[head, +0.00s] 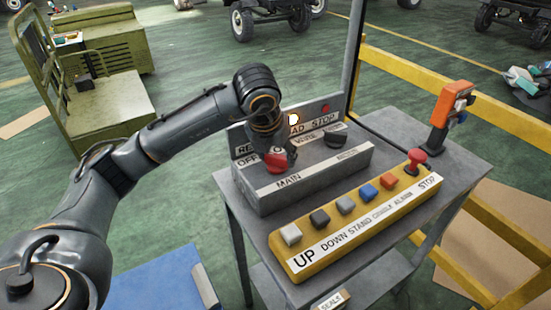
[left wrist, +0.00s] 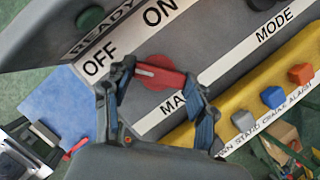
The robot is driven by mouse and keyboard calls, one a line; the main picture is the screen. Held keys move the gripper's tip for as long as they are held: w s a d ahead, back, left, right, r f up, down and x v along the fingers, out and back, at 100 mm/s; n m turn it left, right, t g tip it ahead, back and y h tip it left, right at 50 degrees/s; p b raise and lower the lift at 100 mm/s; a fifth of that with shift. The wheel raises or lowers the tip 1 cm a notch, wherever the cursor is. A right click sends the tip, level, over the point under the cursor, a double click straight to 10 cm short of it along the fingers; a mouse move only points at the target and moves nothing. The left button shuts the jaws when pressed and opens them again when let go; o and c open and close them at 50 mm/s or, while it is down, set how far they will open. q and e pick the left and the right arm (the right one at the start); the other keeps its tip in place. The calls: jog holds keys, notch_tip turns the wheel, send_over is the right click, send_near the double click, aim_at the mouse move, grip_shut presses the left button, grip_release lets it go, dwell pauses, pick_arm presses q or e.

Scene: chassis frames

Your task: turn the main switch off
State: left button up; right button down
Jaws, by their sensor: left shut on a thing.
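The main switch is a red rotary knob (head: 275,160) on a grey control box (head: 315,177), above the MAIN label. It also shows in the left wrist view (left wrist: 168,82), with a raised red bar and a white mark at its left end, on the side nearer the OFF label (left wrist: 98,62). The ON label (left wrist: 159,11) is farther up and right. My left gripper (left wrist: 155,82) is shut on the knob's bar, one finger at each end. In the head view the gripper (head: 279,156) comes down over the knob and partly hides it. My right gripper is not in view.
A dark MODE knob (head: 335,136) sits right of the main switch. A yellow button box (head: 365,221) with several buttons and a red mushroom stop (head: 417,161) lies in front. An orange pendant (head: 451,104) stands at the cart's right. A yellow rail (head: 500,115) runs behind.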

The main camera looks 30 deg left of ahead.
pick_arm(q)
jog(key=shift+d+n+y+b, duration=0.1)
jog(key=shift+n+y+b, duration=0.25)
jog(key=shift+n, duration=0.45)
jog(key=o, duration=1.2)
jog(key=shift+c, duration=0.2)
jog(key=v, duration=1.2)
jog(key=shift+w, duration=0.15)
